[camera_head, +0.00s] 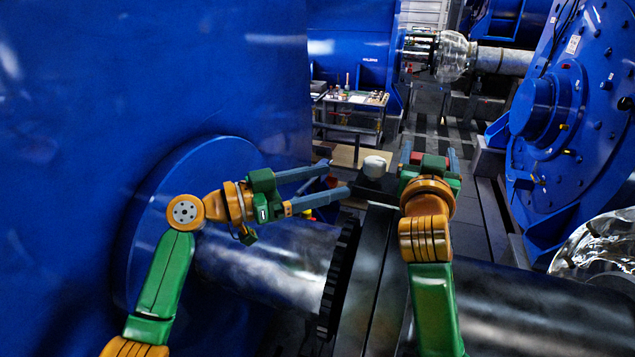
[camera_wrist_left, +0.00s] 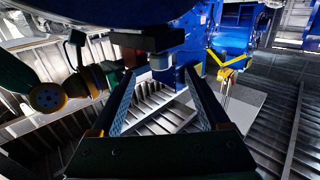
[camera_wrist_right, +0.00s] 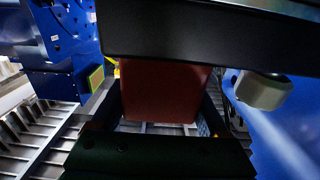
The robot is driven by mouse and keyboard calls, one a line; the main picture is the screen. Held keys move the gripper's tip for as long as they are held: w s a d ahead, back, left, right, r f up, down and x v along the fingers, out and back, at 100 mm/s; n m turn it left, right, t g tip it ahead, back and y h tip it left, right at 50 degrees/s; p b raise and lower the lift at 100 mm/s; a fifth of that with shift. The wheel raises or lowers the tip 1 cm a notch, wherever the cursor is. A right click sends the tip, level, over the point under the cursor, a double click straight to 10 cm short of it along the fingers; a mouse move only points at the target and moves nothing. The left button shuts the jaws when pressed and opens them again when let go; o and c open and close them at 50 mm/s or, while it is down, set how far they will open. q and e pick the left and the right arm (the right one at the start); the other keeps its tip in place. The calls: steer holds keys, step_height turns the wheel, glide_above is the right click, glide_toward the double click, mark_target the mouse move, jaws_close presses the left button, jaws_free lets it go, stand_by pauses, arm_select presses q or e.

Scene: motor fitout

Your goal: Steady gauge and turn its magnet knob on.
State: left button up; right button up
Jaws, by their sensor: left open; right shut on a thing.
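A red block (camera_head: 432,163), seemingly the gauge's base, sits between the fingers of my right gripper (camera_head: 429,152), which is shut on it. It fills the jaws in the right wrist view (camera_wrist_right: 165,92), under a dark flat piece (camera_wrist_right: 210,40). A pale round knob-like part (camera_head: 375,166) shows left of the block; it also shows in the right wrist view (camera_wrist_right: 262,91) and left wrist view (camera_wrist_left: 160,61). I cannot tell how it joins the block. My left gripper (camera_head: 338,177) is open and empty, its fingertips pointing toward the knob and apart from it. I see no dial face.
A dark shaft (camera_head: 275,262) with a toothed coupling (camera_head: 365,270) runs below the grippers. A large blue motor housing (camera_head: 150,80) fills the left. Another blue flanged machine (camera_head: 590,110) stands at right. A bench with small items (camera_head: 350,100) is farther back.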

stand_by(0.3)
steer(key=o, duration=1.4)
